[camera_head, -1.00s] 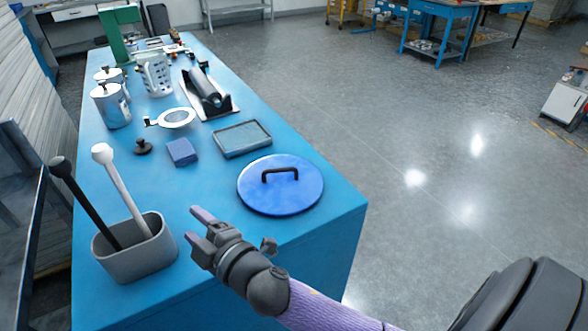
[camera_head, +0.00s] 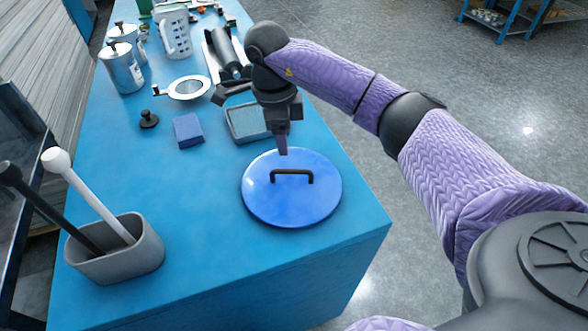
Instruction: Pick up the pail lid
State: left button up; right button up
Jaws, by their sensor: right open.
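The pail lid (camera_head: 291,205) is a round blue disc with a black bar handle (camera_head: 292,173) standing on its top. It lies flat on the blue table near the front right corner. My right gripper (camera_head: 283,148) points down above the lid's far edge, just beyond the handle in the picture. It is open and empty; one finger hides most of the other. It appears apart from the handle, though its exact height is hard to tell. My left gripper is not in view.
A grey tray (camera_head: 245,124) lies behind the lid, partly hidden by my right gripper. A blue block (camera_head: 188,130) and a dark knob (camera_head: 149,119) sit to the left. A grey bin (camera_head: 118,262) with two long-handled tools stands front left. The table (camera_head: 205,215) between bin and lid is bare.

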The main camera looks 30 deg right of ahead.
aim_at(291, 171)
jog(key=f, duration=0.3)
jog(key=s+f+b, duration=0.1)
jog(key=f, duration=0.2)
jog(key=d+f+b, duration=0.1)
jog(key=f, duration=0.2)
jog(key=shift+s+f, duration=0.2)
jog(key=shift+f, duration=0.15)
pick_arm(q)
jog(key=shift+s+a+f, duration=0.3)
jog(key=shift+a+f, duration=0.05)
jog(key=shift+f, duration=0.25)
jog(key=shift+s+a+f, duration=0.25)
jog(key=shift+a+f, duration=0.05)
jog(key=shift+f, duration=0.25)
pick_arm(e)
jog(key=shift+a+r, duration=0.1)
grip_shut()
